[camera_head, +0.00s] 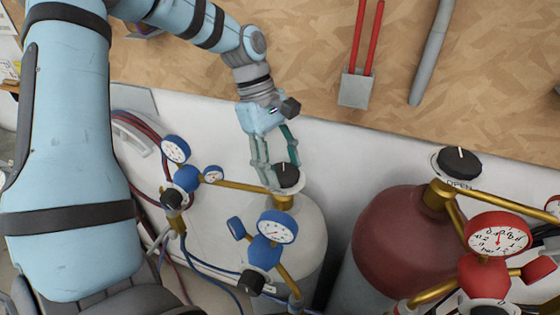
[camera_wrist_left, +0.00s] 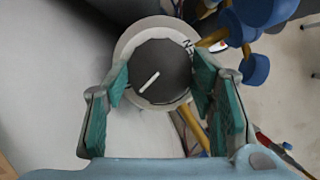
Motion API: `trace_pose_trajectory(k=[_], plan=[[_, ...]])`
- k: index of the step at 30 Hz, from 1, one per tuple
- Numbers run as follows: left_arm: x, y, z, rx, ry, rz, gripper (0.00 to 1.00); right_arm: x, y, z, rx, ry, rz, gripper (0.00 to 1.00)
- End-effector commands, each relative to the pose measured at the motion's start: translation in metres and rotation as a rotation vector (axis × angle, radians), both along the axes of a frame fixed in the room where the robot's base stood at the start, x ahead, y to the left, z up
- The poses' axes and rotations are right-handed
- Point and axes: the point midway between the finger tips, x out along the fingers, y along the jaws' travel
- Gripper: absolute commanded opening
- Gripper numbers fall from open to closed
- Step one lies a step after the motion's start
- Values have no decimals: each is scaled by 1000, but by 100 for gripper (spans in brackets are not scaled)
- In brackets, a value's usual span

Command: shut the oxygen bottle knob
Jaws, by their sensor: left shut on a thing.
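The black round knob (camera_head: 288,177) sits on top of the white bottle (camera_head: 312,222) that carries blue gauges. My left gripper (camera_head: 276,168) reaches down to this knob from above, with its fingers on either side of it. In the left wrist view the knob (camera_wrist_left: 163,68) lies between the green finger pads of the left gripper (camera_wrist_left: 160,84), which is shut on it. A white mark on the knob's face runs diagonally. Lettering on the pale collar under the knob is partly covered. My right gripper is not in view.
A dark red bottle (camera_head: 392,238) with its own black knob (camera_head: 460,163) and a red gauge (camera_head: 497,236) stands to the right. Blue gauges (camera_head: 277,227) and brass pipes crowd the knob.

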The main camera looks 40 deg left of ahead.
Motion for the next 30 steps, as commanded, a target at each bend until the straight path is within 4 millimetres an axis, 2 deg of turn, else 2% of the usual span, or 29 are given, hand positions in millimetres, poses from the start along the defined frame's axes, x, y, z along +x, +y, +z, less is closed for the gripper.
trace_pose_trajectory(k=[9, 22, 23, 24, 27, 30], plan=[[1, 0, 0, 0, 1, -97, 23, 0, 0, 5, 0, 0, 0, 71], [0, 0, 0, 0, 2, -107, 23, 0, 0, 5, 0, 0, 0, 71], [0, 0, 0, 0, 1, -107, 52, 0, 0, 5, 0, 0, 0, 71], [0, 0, 0, 0, 1, -107, 59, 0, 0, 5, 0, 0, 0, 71], [0, 0, 0, 0, 1, -107, 71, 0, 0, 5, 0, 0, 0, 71], [0, 0, 0, 0, 1, -107, 71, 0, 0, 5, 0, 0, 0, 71]])
